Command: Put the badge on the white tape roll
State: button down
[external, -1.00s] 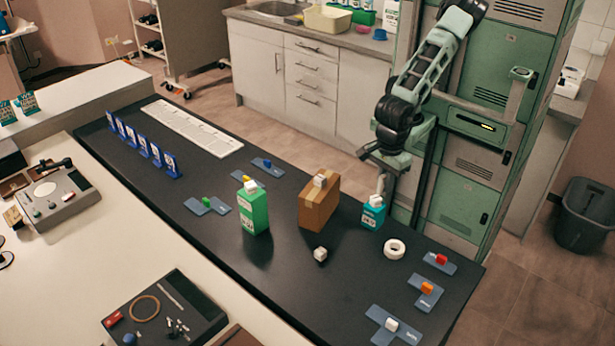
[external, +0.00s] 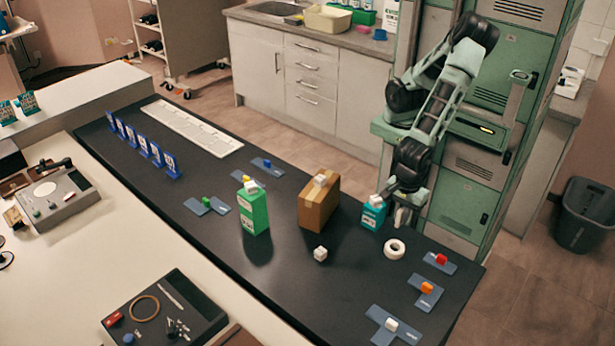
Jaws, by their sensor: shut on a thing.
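The white tape roll (external: 394,249) lies flat on the dark counter, its hole facing up, to the right of the teal carton. My gripper (external: 402,218) points down just above and behind the roll, beside the carton's right side. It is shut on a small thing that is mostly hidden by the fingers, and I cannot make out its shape. I cannot identify the badge for certain anywhere in view. Nothing is visible on top of the roll.
The teal carton (external: 373,217) with a white piece on top stands close to my gripper. A brown box (external: 317,206), a green carton (external: 254,213) and a white cube (external: 320,254) are farther left. Grey mats with coloured blocks, one red (external: 441,259), lie to the right.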

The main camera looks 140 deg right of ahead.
aim_at(395, 247)
notch_tip(395, 247, down, 10)
jog(key=shift+r+b, duration=0.15)
jog(key=shift+b, duration=0.95)
jog(key=c, duration=1.5)
grip_release()
jog(key=shift+o, duration=0.2)
